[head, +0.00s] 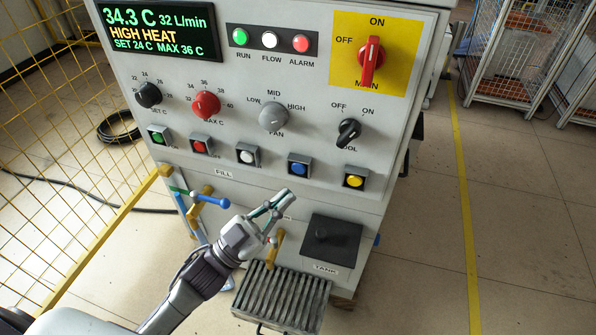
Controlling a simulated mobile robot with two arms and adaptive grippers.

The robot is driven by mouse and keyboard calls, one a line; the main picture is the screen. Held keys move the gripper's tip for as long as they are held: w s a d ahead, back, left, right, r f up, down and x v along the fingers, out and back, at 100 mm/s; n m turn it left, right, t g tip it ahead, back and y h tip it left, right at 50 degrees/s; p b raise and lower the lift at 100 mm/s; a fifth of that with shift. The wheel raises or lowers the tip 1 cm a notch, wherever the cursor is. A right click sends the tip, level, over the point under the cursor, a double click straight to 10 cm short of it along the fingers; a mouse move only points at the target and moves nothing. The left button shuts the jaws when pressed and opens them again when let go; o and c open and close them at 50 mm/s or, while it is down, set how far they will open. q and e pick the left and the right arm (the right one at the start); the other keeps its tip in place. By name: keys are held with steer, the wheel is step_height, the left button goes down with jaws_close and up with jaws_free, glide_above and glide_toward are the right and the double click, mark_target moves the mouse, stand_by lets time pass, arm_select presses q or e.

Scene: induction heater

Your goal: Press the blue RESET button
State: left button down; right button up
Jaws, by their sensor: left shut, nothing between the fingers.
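The blue button (299,169) sits in a square dark housing in the lower row of the panel, between the white button (247,157) and the yellow button (354,181). Its label is hidden or too small to read. My left gripper (284,196) is shut and empty. In the picture its fingertips are just below and left of the blue button; I cannot tell how far in front of the panel they are. My right gripper is not in view.
Green (157,137) and red (199,146) buttons lie further left in the row. Knobs, including the black COOL knob (348,132), sit above. A blue-handled valve (210,201) and the TANK lid (331,240) are below. A yellow mesh fence (75,130) stands left.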

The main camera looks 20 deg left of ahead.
mark_target(299, 167)
arm_select(q)
steer(key=shift+w+d, duration=0.1)
steer(key=shift+w, duration=2.05)
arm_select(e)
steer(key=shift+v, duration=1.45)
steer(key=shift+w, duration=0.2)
arm_select(q)
steer(key=shift+w, duration=0.45)
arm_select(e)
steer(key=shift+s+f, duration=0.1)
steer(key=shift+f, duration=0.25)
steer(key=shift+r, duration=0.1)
